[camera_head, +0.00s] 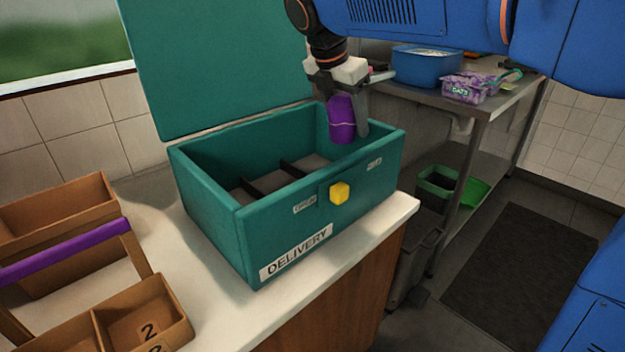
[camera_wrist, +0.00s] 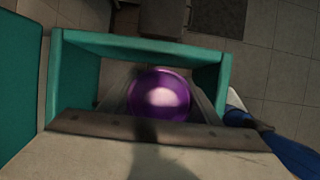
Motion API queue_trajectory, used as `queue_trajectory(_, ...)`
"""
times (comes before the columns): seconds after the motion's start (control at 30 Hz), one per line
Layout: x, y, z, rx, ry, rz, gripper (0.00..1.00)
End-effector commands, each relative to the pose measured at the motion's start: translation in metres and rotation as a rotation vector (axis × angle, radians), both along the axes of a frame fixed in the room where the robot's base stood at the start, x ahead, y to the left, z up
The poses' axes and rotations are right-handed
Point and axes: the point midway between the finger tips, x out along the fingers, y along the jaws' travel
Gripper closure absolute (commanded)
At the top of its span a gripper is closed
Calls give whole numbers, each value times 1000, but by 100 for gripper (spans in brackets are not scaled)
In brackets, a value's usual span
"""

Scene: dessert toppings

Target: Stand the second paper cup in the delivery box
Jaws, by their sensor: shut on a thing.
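A purple paper cup (camera_head: 341,122) is upright in my gripper (camera_head: 345,118), which is shut on it. The cup hangs over the right end of the delivery box, with its lower part at about rim height. The teal delivery box (camera_head: 279,231) stands on the counter with its lid open. Dark dividers split its floor. The floor below the cup is hidden by the front wall. In the wrist view the purple cup (camera_wrist: 160,95) sits between the fingers, with the box rim (camera_wrist: 140,47) around it. I see no other paper cup.
The open lid (camera_head: 215,60) rises behind the box. A yellow knob (camera_head: 339,193) is on the box's front. A brown carrier with a purple handle (camera_head: 62,250) is at the left.

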Motion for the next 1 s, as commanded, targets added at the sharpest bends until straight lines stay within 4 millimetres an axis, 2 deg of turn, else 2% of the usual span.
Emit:
queue_trajectory(0.2,-1,0,-35,-1,2,0,72)
queue_trajectory(0.47,0,0,-52,-2,2,0,72)
queue_trajectory(0.7,0,0,-83,-2,2,0,72)
queue_trajectory(1.0,0,0,-88,0,0,1,72)
